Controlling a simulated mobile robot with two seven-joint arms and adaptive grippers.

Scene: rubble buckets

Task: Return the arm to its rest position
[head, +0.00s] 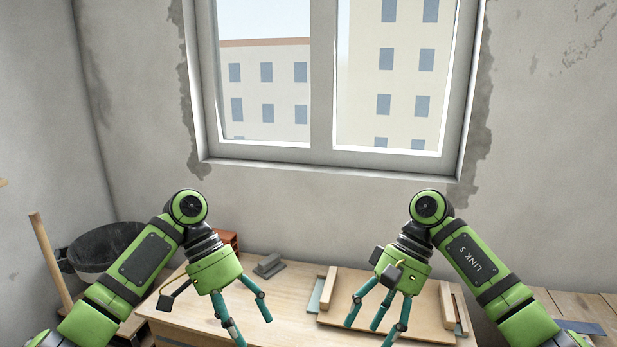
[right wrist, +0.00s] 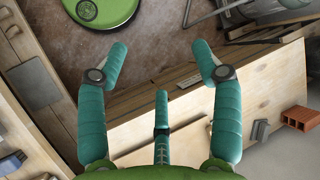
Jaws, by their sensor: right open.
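My right arm comes in from the right in the head view and bends down at the elbow. Its gripper (head: 372,330) hangs over the wooden board on the workbench, fingers spread, with nothing between them. In the right wrist view the gripper (right wrist: 161,60) shows its teal fingers wide apart and empty, above the bench edge and the floor. My left gripper (head: 254,331) hangs over the left part of the workbench (head: 190,310), its visible fingers apart and nothing seen between them.
A wooden board (head: 425,312) with raised strips lies on the bench. Small grey pieces (head: 268,265) and an orange hollow brick (right wrist: 297,119) lie near the back. A black tub (head: 105,245) and a wooden handle (head: 50,260) stand left. A window (head: 325,155) is behind.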

